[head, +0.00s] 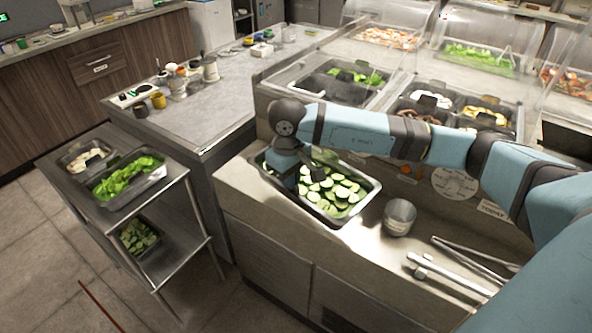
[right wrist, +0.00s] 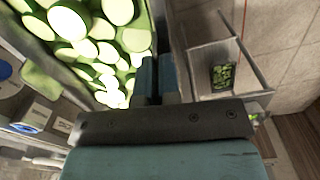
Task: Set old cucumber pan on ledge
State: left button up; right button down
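A metal pan of sliced cucumber (head: 362,200) appears to rest on the pale counter ledge (head: 240,182) in front of the food wells. My right gripper (head: 294,184) reaches down at the pan's left end. In the right wrist view its fingers (right wrist: 158,82) look closed on the pan's rim, with the cucumber slices (right wrist: 100,45) on the left of them. The fingertips are largely hidden in the head view. A second pan of cucumber (head: 139,238) sits on the cart's lower shelf. My left gripper is not in view.
A metal cart (head: 185,170) left of the counter holds a lettuce pan (head: 128,180) and a smaller pan (head: 86,157) on top. Right of the cucumber pan are a metal cup (head: 399,216) and tongs (head: 470,258). Clear sneeze guards (head: 490,42) stand behind.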

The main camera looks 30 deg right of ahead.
jog(key=shift+n, duration=0.9)
jog(key=w+d, duration=0.1)
jog(key=w+d+f+b, duration=0.1)
jog(key=d, duration=0.1)
jog(key=w+d+b, duration=0.1)
jog(key=w+d, duration=0.1)
jog(key=shift+d+f, duration=0.15)
jog(key=shift+f, duration=0.2)
jog(key=shift+w+d+b, duration=0.3)
jog(key=shift+d+b, duration=0.05)
jog(key=shift+d, duration=0.1)
jog(key=shift+f, duration=0.2)
jog(key=shift+f+b, duration=0.75)
jog(key=shift+f, duration=1.6)
jog(key=shift+f+b, duration=0.45)
jog(key=shift+b, duration=0.25)
notch_tip(320, 180, down, 3)
jog(key=shift+r+b, duration=0.2)
jog(key=shift+b, duration=0.9)
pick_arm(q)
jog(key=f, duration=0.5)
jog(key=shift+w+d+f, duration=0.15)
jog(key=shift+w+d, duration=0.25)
pick_arm(e)
jog(key=shift+f, duration=0.25)
pick_arm(q)
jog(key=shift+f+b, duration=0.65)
jog(key=shift+b, duration=0.05)
pick_arm(e)
jog(key=shift+f, duration=0.4)
